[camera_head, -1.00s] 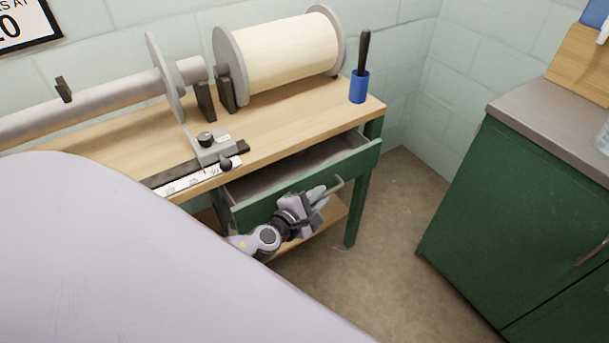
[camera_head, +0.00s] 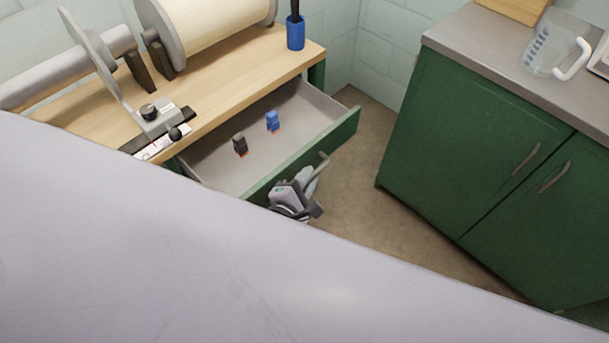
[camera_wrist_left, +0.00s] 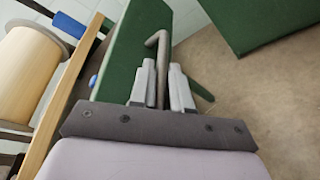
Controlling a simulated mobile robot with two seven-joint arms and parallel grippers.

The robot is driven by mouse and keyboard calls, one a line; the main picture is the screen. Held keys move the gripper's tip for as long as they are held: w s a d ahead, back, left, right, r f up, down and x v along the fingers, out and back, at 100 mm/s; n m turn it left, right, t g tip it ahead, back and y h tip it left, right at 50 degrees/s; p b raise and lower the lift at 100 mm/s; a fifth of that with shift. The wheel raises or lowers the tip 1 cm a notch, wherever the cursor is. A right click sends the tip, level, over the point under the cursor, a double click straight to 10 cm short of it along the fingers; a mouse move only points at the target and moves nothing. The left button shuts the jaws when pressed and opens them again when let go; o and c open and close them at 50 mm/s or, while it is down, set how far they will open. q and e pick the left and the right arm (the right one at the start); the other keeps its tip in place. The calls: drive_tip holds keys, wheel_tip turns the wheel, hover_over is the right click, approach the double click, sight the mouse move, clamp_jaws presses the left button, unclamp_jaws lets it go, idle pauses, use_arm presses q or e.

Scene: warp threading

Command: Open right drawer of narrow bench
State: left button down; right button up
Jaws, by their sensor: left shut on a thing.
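The right drawer (camera_head: 338,139) of the narrow bench (camera_head: 215,85) is pulled well out, with its green front facing the floor area and its grey inside visible. A dark small item (camera_head: 240,145) and a blue small item (camera_head: 272,122) stand in it. My left gripper (camera_head: 309,180) is at the drawer front, shut on the grey bar handle (camera_head: 323,163). In the left wrist view, the fingers (camera_wrist_left: 162,88) close around the handle (camera_wrist_left: 158,45) against the green front. My right gripper is not in view.
A green cabinet (camera_head: 470,135) with a grey top stands at the right, with a clear jug (camera_head: 546,50) on it. Bare floor (camera_head: 365,200) lies between it and the drawer. A blue cup (camera_head: 295,33) and a large roller (camera_head: 215,22) sit on the bench.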

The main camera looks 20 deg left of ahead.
use_arm(q)
drive_tip(key=c, duration=1.4)
unclamp_jaws()
drive_tip(key=shift+c, duration=0.2)
drive_tip(key=v, duration=0.7)
drive_tip(key=shift+p, duration=0.45)
drive_tip(key=shift+s, duration=0.15)
